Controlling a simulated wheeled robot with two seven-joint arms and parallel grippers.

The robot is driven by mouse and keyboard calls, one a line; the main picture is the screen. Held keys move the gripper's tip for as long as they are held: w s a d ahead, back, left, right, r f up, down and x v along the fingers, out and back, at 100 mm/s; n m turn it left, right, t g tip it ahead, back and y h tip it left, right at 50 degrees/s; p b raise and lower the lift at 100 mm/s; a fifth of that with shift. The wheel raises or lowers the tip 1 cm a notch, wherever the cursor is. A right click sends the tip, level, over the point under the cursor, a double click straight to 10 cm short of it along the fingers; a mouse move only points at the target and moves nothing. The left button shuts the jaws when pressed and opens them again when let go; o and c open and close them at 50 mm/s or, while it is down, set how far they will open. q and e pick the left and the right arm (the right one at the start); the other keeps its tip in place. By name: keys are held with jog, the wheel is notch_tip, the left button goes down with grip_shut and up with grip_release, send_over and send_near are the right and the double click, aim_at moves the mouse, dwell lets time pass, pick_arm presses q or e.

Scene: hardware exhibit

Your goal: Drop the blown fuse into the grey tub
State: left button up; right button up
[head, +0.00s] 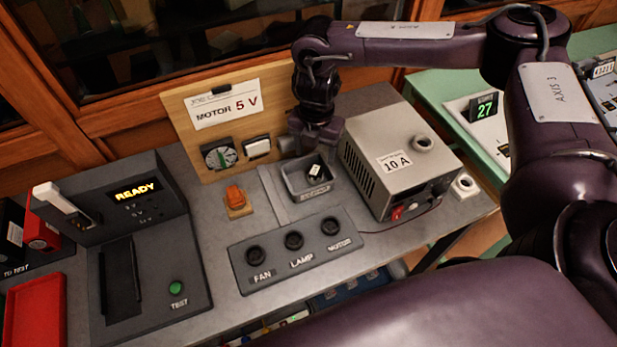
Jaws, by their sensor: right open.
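The small grey tub (303,191) stands on the grey bench, behind the FAN, LAMP and MOTOR panel. A small white piece with dark marks (314,171) shows inside the tub; it looks like the fuse, but it is too small to be sure. My right gripper (313,148) reaches down from above at the back edge of the tub. It is open, and nothing shows held in it. Its fingers are dark and partly blend with the tub's back side. My left gripper is not in view.
A power supply marked 10 A (370,160) stands close right of the tub. An orange lamp (237,199) is to its left and a wooden MOTOR board (187,130) behind. The knob panel (296,246) is in front. A tester reading READY (150,225) stands at left.

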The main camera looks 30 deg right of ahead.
jog(key=shift+r, duration=0.4)
notch_tip(320, 180, up, 7)
jog(key=shift+f, duration=0.1)
dwell(0.3)
